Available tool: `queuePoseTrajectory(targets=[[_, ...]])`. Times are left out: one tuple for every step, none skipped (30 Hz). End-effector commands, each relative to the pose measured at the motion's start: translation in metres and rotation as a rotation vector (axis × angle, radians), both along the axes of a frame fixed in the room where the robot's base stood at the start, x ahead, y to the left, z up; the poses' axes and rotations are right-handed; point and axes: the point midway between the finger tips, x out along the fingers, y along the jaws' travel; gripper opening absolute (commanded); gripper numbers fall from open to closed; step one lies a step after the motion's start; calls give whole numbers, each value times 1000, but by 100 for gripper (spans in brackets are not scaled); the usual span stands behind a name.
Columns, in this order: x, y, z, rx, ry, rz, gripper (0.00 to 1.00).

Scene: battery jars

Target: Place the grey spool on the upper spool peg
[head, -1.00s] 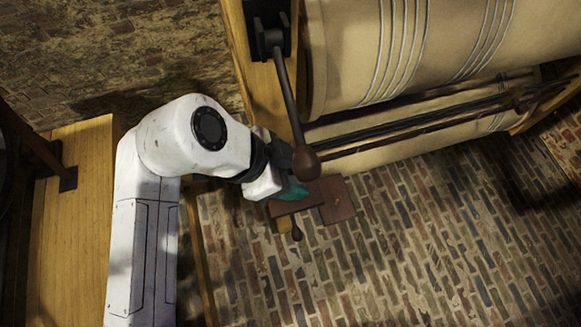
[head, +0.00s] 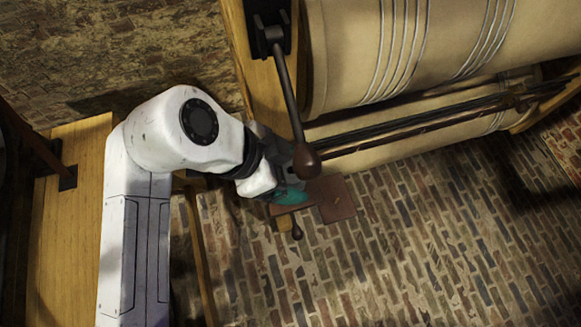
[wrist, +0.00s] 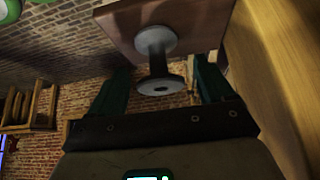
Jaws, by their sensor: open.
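In the wrist view the grey spool (wrist: 158,62) shows end-on, with one flange against a brown wooden board (wrist: 120,22) and the other facing me. A dark hole shows in the near flange. My gripper (wrist: 161,68) is open, with one teal finger on each side of the spool; I see gaps between fingers and spool. In the head view my gripper (head: 288,196) is beside the brown board (head: 336,199), and the spool is hidden there. No peg can be made out, so I cannot tell whether the spool sits on one.
A dark lever with a round knob (head: 306,162) hangs close over my gripper in the head view. A large cloth-covered roller (head: 350,60) and dark rods lie to the right. A wooden post (wrist: 285,70) stands close at right in the wrist view. Brick floor (head: 400,260) is open below.

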Motion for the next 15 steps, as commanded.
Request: queuePoseTrajectory(targets=[[-1, 5, 5, 2, 0, 1, 81], [-1, 8, 10, 3, -1, 0, 81], [-3, 12, 17, 3, -1, 0, 81], [-3, 15, 22, 3, -1, 0, 81], [-4, 19, 27, 2, -2, 0, 81], [-5, 23, 34, 3, -1, 0, 81], [-6, 27, 40, 4, -2, -1, 81], [-7, 30, 45, 3, -1, -1, 81], [-8, 34, 52, 4, -2, -1, 81], [-9, 37, 57, 3, 0, -1, 81], [-9, 40, 62, 2, -1, -1, 81], [-10, 43, 67, 1, -1, -2, 81], [-11, 45, 71, 2, -1, -2, 81], [-11, 48, 75, 2, 0, -1, 81], [-12, 50, 79, 2, 0, -1, 81]])
